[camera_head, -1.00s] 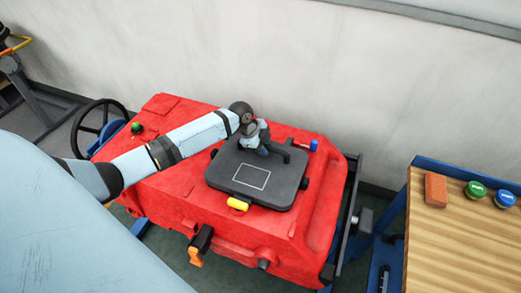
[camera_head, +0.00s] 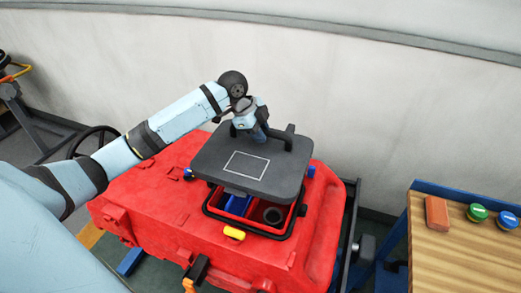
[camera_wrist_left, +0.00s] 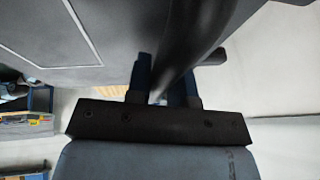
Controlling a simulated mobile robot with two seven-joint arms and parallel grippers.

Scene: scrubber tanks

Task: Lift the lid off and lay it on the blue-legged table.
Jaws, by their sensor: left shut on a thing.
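The dark grey lid (camera_head: 265,172) with a white square outline is raised above the red scrubber tank (camera_head: 150,205). It hangs roughly level, apart from the opening's black rim (camera_head: 240,228). My left gripper (camera_head: 261,133) is shut on the lid's dark handle (camera_head: 288,138) at the far edge. The handle also shows between the fingers in the left wrist view (camera_wrist_left: 185,50). Blue and dark parts show inside the opening. The blue-legged table (camera_head: 455,265) with a wooden top stands at the right. My right gripper is not in view.
On the table are an orange-red block (camera_head: 436,212), a green-topped jar (camera_head: 477,212) and a blue-topped jar (camera_head: 507,222); its near wooden area is bare. A yellow latch (camera_head: 234,233) sits at the opening's front. The wall (camera_head: 400,110) rises behind.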

